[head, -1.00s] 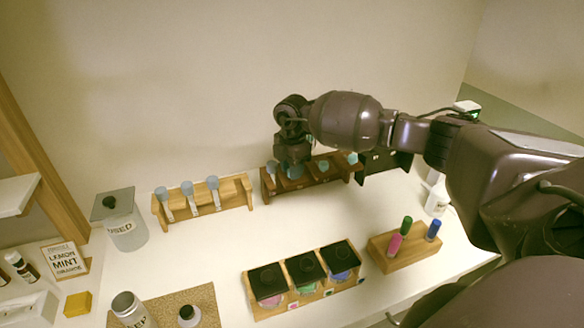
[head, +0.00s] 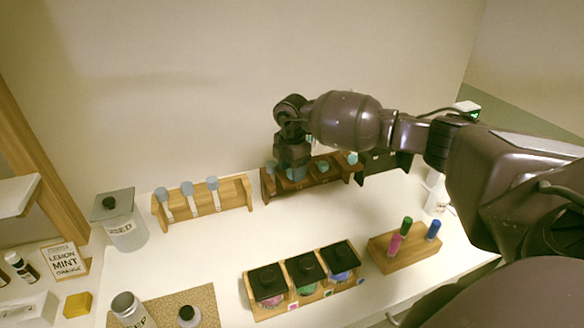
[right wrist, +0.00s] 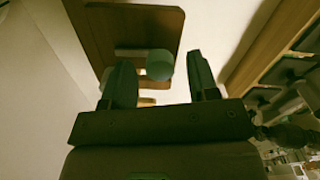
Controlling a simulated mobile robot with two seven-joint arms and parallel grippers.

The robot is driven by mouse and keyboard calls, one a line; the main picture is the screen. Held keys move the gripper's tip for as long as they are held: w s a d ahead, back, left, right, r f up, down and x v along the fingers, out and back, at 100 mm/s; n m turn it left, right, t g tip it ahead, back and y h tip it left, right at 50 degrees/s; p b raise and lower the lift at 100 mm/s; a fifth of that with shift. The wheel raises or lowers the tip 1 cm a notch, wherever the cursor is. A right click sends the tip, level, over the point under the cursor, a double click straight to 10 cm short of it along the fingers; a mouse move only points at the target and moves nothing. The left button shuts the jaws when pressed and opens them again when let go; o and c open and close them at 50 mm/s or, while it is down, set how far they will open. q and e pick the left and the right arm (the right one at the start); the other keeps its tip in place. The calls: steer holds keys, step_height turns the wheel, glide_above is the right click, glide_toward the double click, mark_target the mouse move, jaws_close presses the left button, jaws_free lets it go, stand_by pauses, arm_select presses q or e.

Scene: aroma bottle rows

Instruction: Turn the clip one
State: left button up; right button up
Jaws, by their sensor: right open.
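My right gripper (head: 292,168) is over the dark wooden rack (head: 325,178) by the back wall and hides part of it. In the right wrist view its two fingers (right wrist: 162,85) are open, with a round blue-grey cap (right wrist: 160,64) showing in the gap between the tips; contact cannot be told. Other blue-grey caps (head: 323,166) show along this rack. I cannot make out a clip for certain. My left gripper is not in view.
A light wooden rack (head: 235,200) with blue-capped tubes stands left of the dark rack. A lidded jar (head: 127,235) is farther left. In front are a holder with several black-lidded jars (head: 305,270) and a wooden block (head: 412,255) with coloured tubes. The middle table is clear.

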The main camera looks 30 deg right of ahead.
step_height(320, 180, up, 11)
steer(key=b, duration=0.1)
stand_by(0.4)
steer(key=shift+f, duration=0.15)
stand_by(0.4)
